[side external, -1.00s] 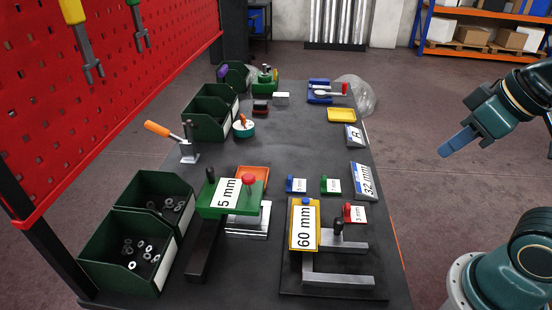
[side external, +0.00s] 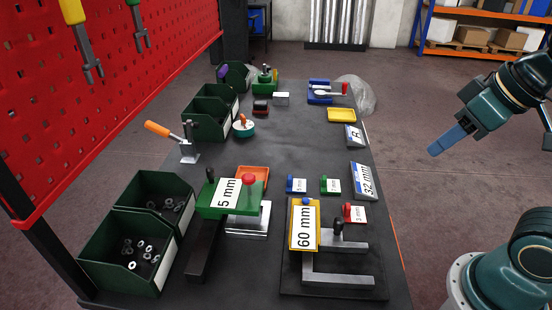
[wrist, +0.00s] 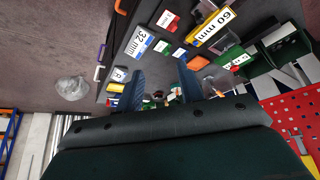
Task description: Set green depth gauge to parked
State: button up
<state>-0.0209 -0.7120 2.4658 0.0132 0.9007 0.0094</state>
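The green depth gauge (side external: 247,202) is a green bar with a white "5 mm" label, a red knob at its right and a black knob at its left end. It rests across a silver block (side external: 249,222) and a dark bar (side external: 206,250) at the near left of the table. My gripper (side external: 436,151) is in the air off the table's right side, well away from the gauge. In the wrist view my gripper (wrist: 158,88) shows two blue fingers apart with nothing held between them. No place marked as parked can be read.
A yellow "60 mm" gauge (side external: 303,243) stands right of the green one, by a U-shaped metal piece (side external: 340,279). Small labelled blocks and an orange tray (side external: 254,173) lie behind. Green bins (side external: 110,255) line the left edge below a red pegboard (side external: 110,90). The table's middle (side external: 290,140) is clear.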

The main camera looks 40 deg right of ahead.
jog(key=w+a+r, duration=0.3)
jog(key=w+r, duration=0.1)
jog(key=w, duration=0.4)
jog(key=g, duration=0.1)
send_over(209, 168)
jog(key=s, duration=0.5)
notch_tip(209, 168, down, 5)
jog(key=shift+s+f, duration=0.15)
jog(key=shift+f, duration=0.1)
jog(key=x, duration=1.3)
jog(key=shift+f, duration=0.25)
